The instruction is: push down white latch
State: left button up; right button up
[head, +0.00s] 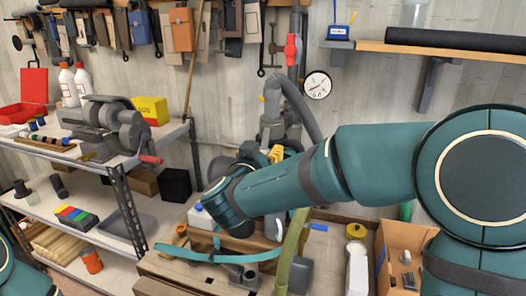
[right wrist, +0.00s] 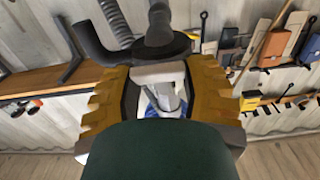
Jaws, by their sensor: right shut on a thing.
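My right gripper (right wrist: 158,100) has its two yellow fingers on either side of a pale piece, which looks like the white latch (right wrist: 158,74), just below a dark round fitting (right wrist: 153,48). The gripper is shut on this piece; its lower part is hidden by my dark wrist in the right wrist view. In the head view the yellow fingertips (head: 275,154) show behind my right forearm, at the foot of a grey pipe fitting (head: 271,105). The latch is hidden there. My left gripper is out of view.
A grey hose (head: 298,100) curves down from the fitting close to my arm. A bench grinder (head: 108,122) stands on the left shelf. An open cardboard box (head: 400,250) is below my right arm. A wooden wall shelf (head: 450,50) is at upper right.

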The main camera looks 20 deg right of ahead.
jog(key=shift+w+d+f+t+h+b, duration=0.15)
jog(key=shift+f+t+h+b, duration=0.3)
jog(key=shift+b, duration=0.95)
jog(key=shift+w+r+t+b, duration=0.2)
jog(key=shift+t+b, duration=0.25)
jog(key=shift+b, duration=0.25)
jog(key=shift+h, duration=0.25)
jog(key=o, duration=1.2)
jog(key=shift+d, duration=0.1)
jog(key=v, duration=1.2)
